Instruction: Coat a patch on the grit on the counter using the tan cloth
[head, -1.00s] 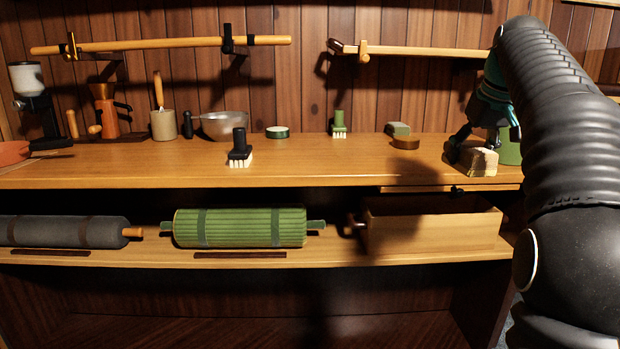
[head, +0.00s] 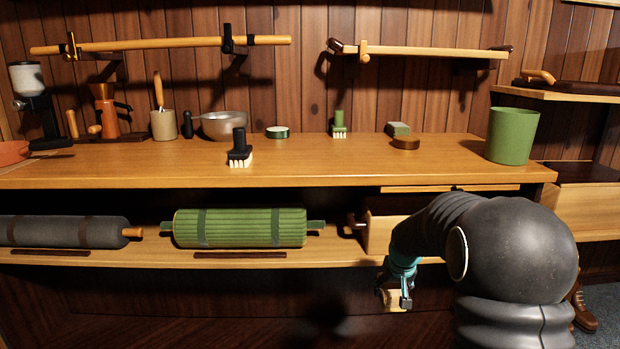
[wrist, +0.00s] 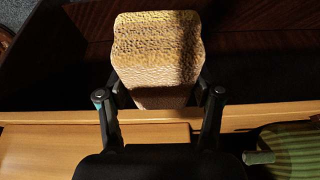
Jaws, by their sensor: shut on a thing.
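The tan cloth (wrist: 157,52) is a thick, rough-textured pad held between the two fingers of my gripper (wrist: 160,92) in the wrist view. In the head view my gripper (head: 397,290) is low, in front of the cabinet and below the lower shelf's front edge. The cloth (head: 394,302) shows there as a small pale piece at the fingers, touching no surface that I can see. The counter (head: 330,165) is above and behind my gripper. I cannot make out any grit on its wood top.
A black brush (head: 239,150), a green brush (head: 338,126), a grey bowl (head: 224,124) and a green bin (head: 513,137) stand on the counter. A green roll (head: 240,228) lies on the lower shelf, left of a wooden drawer (head: 378,232). The counter's front middle is clear.

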